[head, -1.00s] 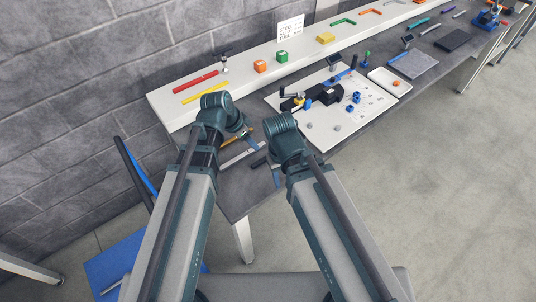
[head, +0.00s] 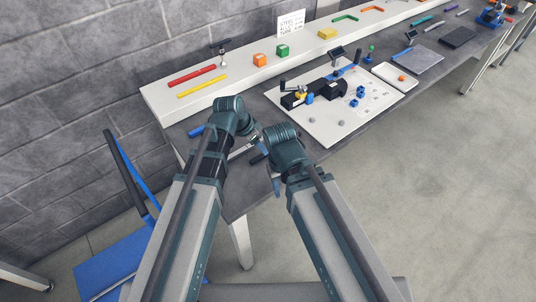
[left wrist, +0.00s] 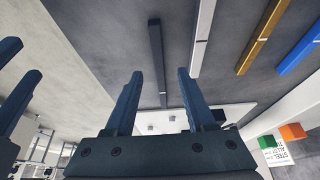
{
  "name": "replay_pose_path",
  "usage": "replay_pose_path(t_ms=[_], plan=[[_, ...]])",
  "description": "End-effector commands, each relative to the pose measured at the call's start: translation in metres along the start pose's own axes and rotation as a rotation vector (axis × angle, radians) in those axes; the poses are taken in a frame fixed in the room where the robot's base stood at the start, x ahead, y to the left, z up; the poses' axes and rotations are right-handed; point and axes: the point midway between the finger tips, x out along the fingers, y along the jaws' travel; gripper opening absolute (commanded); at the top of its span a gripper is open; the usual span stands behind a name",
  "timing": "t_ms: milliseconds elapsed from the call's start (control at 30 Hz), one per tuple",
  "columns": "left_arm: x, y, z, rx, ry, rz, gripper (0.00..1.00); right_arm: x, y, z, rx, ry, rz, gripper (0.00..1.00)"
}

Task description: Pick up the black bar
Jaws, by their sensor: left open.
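The black bar (left wrist: 156,60) lies on the grey table in the left wrist view, its length running between my left gripper's fingers as seen from the camera. My left gripper (left wrist: 160,70) is open and empty, with a finger on each side of the bar's line; the height above it is hard to judge. In the head view the dark bar (head: 257,159) shows partly between my two wrists, and my left fingers are mostly hidden. My right gripper (left wrist: 18,90) shows only partly at the left edge of the left wrist view.
Beside the black bar lie a white bar (left wrist: 202,40), a brown bar (left wrist: 258,40) and a blue bar (left wrist: 302,48). The white shelf (head: 222,80) runs behind. A white board with a black device (head: 325,90) is to the right.

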Motion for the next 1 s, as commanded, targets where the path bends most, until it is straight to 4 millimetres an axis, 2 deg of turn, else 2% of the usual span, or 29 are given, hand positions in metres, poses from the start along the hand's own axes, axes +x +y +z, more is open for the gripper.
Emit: replay_pose_path(t_ms=[333, 667, 933, 967, 1000], plan=[[0.046, 0.002, 0.002, 0.002, 0.0, 0.0, 0.55, 0.043, -0.004, -0.003, 0.0, 0.0, 0.0, 0.5], [0.048, 0.002, 0.001, 0.0, 0.0, 0.0, 0.53, 0.044, -0.004, -0.003, 0.0, 0.0, 0.0, 0.5], [0.048, 0.002, 0.001, 0.0, 0.0, 0.0, 0.05, 0.044, -0.004, -0.003, 0.0, 0.0, 0.0, 0.5], [0.048, 0.002, 0.001, 0.0, 0.0, 0.0, 0.0, 0.044, -0.004, -0.003, 0.0, 0.0, 0.0, 0.5], [0.048, 0.002, 0.001, 0.0, 0.0, 0.0, 0.0, 0.044, -0.004, -0.003, 0.0, 0.0, 0.0, 0.5]])
